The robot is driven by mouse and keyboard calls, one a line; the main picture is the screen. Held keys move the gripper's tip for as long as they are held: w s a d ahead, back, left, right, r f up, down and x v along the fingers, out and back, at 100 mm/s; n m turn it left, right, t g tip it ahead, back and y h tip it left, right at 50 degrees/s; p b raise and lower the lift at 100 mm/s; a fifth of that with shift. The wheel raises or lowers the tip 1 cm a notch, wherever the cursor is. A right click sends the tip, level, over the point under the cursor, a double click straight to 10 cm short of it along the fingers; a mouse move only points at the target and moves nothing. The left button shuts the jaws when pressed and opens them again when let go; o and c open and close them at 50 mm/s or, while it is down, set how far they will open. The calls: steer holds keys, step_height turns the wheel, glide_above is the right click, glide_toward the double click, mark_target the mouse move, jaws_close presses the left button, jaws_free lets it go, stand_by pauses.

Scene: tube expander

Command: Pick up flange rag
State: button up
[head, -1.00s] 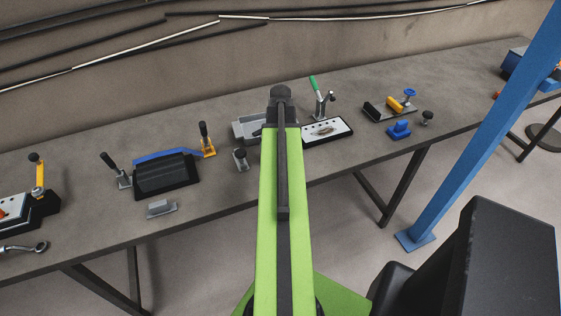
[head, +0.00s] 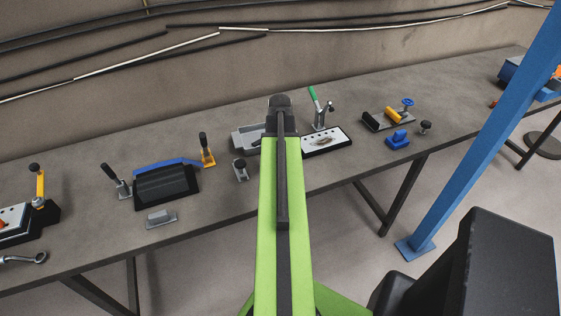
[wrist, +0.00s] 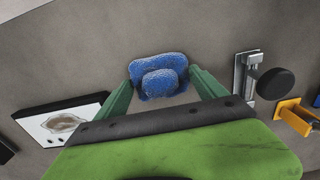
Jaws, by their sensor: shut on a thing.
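The flange rag (wrist: 158,76) is a blue, rough-textured folded cloth, seen in the wrist view. My gripper (wrist: 164,84) has its two green fingers on either side of the rag and is shut on it. In the head view my arm covers the rag and the fingers. I cannot tell whether the rag is clear of the surface under it.
The grey workbench (head: 90,185) carries a grey tray (head: 248,138), a white plate with holes (head: 326,141), a black-knobbed clamp (head: 240,168) and a black block (head: 166,187). A blue post (head: 480,140) stands at the right. Bare bench top lies in front of the wall.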

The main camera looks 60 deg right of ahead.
step_height(320, 180, up, 4)
steer(key=p, duration=0.4)
steer(key=shift+r, duration=0.25)
steer(key=s+r+p, duration=0.5)
steer(key=s+r, duration=0.1)
steer(key=s, duration=0.5)
steer(key=shift+s+p, duration=0.35)
steer(key=shift+p, duration=0.05)
